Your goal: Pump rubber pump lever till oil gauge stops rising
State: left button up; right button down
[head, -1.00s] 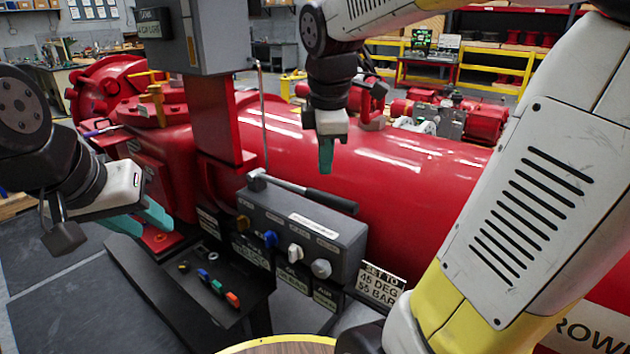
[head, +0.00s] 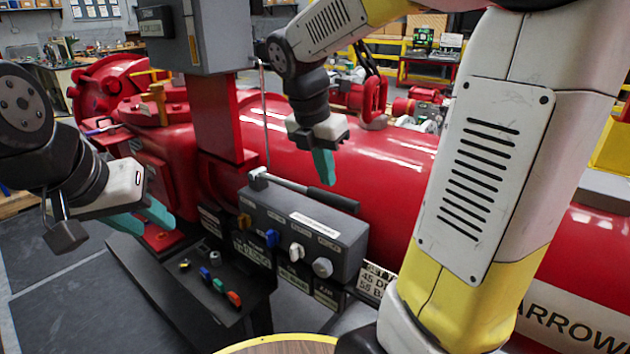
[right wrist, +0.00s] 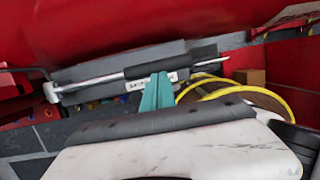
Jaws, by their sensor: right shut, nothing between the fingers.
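The pump lever is a metal rod with a black rubber grip (head: 333,200). It slants down to the right from its pivot over the grey control box (head: 300,222). My right gripper (head: 324,166) has its teal fingers shut and empty, pointing down just above the grip's end in the head view. In the right wrist view, the shut fingers (right wrist: 157,92) overlap the lower edge of the black grip (right wrist: 172,62); contact cannot be told. My left gripper (head: 143,219) is open and empty at the left, away from the lever. I cannot make out the oil gauge.
A large red cylinder (head: 390,165) lies behind the control box. A red post (head: 222,120) carries a grey cabinet (head: 195,35). Colored knobs line the box front. A black stand (head: 195,305) with small colored parts is below. A round wooden top (head: 285,346) is at the bottom.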

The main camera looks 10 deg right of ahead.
aim_at(332, 199)
jog(key=shift+x, duration=1.75)
jog(key=shift+s+d+f, duration=0.1)
jog(key=shift+f, duration=0.5)
jog(key=shift+s+d+f, duration=0.1)
jog(key=shift+f, duration=0.5)
